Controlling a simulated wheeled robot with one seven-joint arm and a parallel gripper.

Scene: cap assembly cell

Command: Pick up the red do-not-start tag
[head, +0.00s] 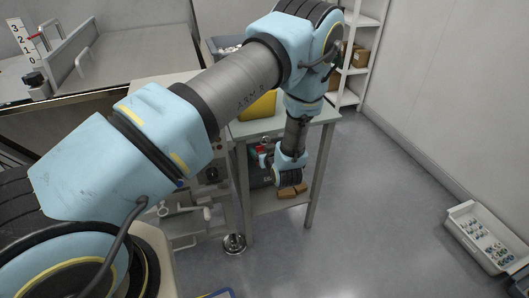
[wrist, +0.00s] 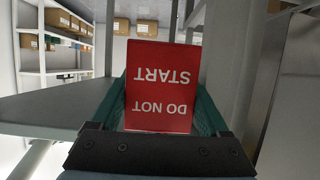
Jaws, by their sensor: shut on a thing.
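The red do-not-start tag (wrist: 160,72) fills the middle of the wrist view, with its white letters upside down. My gripper (wrist: 160,112) is shut on it, with a green finger at each side of the tag. In the head view a small bit of red, the tag (head: 262,149), shows at the end of my gripper (head: 263,157), below the small table's top. My arm's wrist hides part of that spot in the head view.
The small grey table (head: 243,128) carries a yellow bin (head: 259,106); brown boxes (head: 292,191) lie on its lower shelf. White shelving (head: 367,48) stands behind. A white tray of small parts (head: 486,238) lies at right. The floor between is clear.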

